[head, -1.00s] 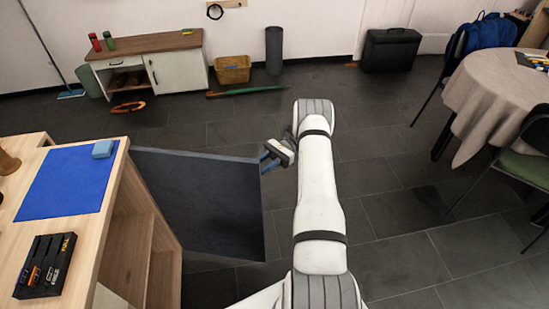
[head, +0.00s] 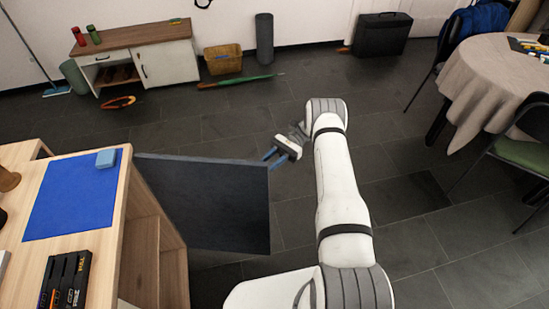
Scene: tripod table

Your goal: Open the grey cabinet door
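The dark grey cabinet door (head: 205,205) stands swung wide out from the light wooden cabinet (head: 112,218) at the left. The cabinet's opening shows behind the door's hinge side. My gripper (head: 274,157) is by the upper corner of the door's free edge. The door's handle is not visible.
A blue mat (head: 72,200), a light blue block (head: 106,158) and a black box (head: 66,281) lie on the cabinet top. A round table (head: 478,85) and a green-seated chair (head: 522,153) stand at right. The middle floor is clear.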

